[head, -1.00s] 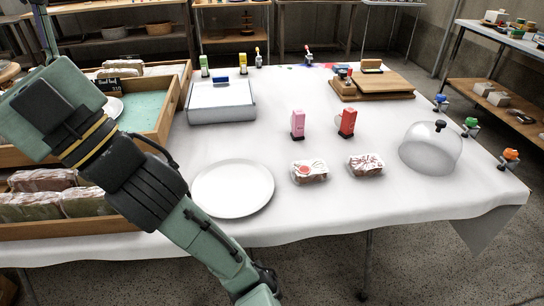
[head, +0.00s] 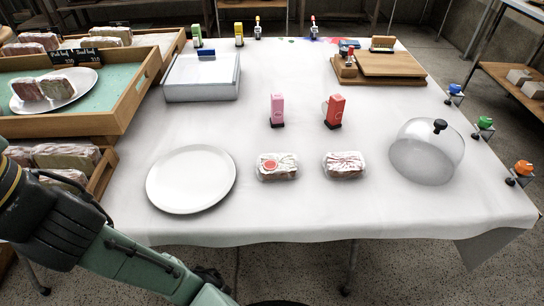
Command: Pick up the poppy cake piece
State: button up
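Two wrapped cake pieces lie on the white-covered table. The left wrapped piece (head: 277,167) has a round red sticker. The right wrapped piece (head: 345,165) shows no round sticker. More pieces (head: 57,88) sit on a small white plate in the upper left crate, and several wrapped pieces (head: 66,156) lie in the lower left crate. I cannot tell which piece is the poppy one. My arm crosses the lower left corner and leaves the picture at the left edge; my gripper is out of view.
An empty white plate (head: 191,180) lies left of the two pieces. A glass dome (head: 427,155) stands at the right. Pink (head: 277,110) and red (head: 334,111) dispensers stand behind the pieces. A white box (head: 202,79) and wooden boards (head: 378,68) are farther back.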

aim_at(273, 168)
jog(key=l+u, duration=0.15)
jog(key=k+l+z, duration=0.2)
jog(key=k+z, duration=0.2)
jog(key=k, duration=0.2)
jog(key=z, duration=1.6)
jog(key=k+j+z, duration=0.1)
jog(key=j, duration=0.25)
jog(key=k+j, duration=0.25)
jog(key=k+j+z, duration=0.15)
jog(key=j, duration=0.2)
jog(key=k+j, duration=0.25)
jog(key=j, duration=0.2)
jog(key=k+j, duration=0.3)
jog(key=j, duration=0.15)
